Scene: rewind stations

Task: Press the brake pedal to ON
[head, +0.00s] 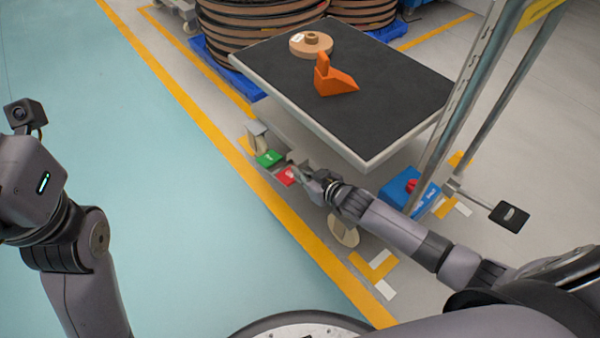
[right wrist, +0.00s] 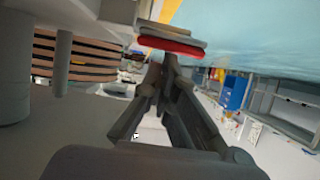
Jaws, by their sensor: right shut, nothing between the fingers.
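A red pedal (head: 287,176) and a green pedal (head: 269,158) sit low at the near left side of the cart. The lettering on them is too small to read. My right gripper (head: 299,168) is shut and empty, its fingertips right by the red pedal, partly covering its surroundings. In the right wrist view the red pedal edge (right wrist: 172,46) shows just past the tips of my right gripper (right wrist: 166,63); I cannot tell whether they touch. Of my left arm only the wrist and forearm show, at the left; its fingers are out of the picture.
The cart's dark top (head: 390,95) carries an orange bracket (head: 334,78) and a tan spool (head: 311,43). Caster wheels flank the pedals. Open teal floor lies left of the yellow line.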

